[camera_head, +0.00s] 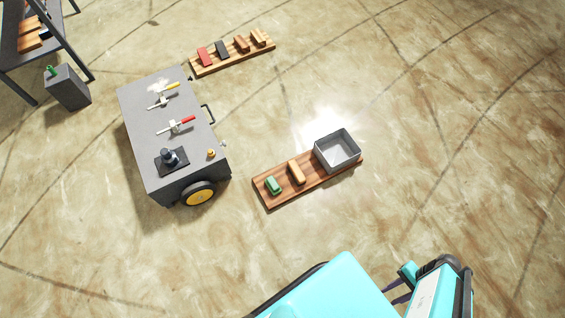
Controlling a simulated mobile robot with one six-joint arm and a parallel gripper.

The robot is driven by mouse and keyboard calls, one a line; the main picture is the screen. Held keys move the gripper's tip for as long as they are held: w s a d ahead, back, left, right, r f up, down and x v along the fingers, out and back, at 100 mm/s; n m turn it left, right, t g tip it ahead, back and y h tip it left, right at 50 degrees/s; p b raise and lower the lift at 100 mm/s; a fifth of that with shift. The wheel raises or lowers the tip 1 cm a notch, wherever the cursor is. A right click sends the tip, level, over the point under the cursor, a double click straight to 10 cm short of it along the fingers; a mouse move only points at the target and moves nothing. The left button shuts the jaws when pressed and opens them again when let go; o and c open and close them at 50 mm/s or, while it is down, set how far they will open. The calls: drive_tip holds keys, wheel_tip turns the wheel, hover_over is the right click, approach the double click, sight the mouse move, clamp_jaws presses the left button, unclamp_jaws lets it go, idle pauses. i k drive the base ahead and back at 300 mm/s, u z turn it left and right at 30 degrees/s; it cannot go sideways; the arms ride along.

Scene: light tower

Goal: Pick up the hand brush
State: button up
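No object shows clearly enough for me to be sure that it is the hand brush. A rounded tan-brown block (296,172) and a rounded green block (273,185) lie on the low wooden board (325,180) in the middle. A red-handled tool (178,125) and a yellow-handled tool (164,96) lie on the grey cart (140,117). Bristles cannot be made out on any of them. Parts of my teal body and arm show at the bottom, apart from all these things.
A grey open bin (345,136) stands on the board's right end. The cart also bears a black device (169,156). A second board (230,60) with several small blocks lies behind it. A dark shelf (66,35) and grey box (68,92) stand upper left. The right floor is clear.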

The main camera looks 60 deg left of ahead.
sight(295, 171)
drive_tip(key=u, duration=0.7)
drive_tip(key=k, duration=0.35)
drive_tip(key=u, duration=2.6)
drive_tip(key=k, duration=0.7)
drive_tip(key=z, duration=0.35)
drive_tip(key=i, duration=0.65)
drive_tip(key=z, duration=0.1)
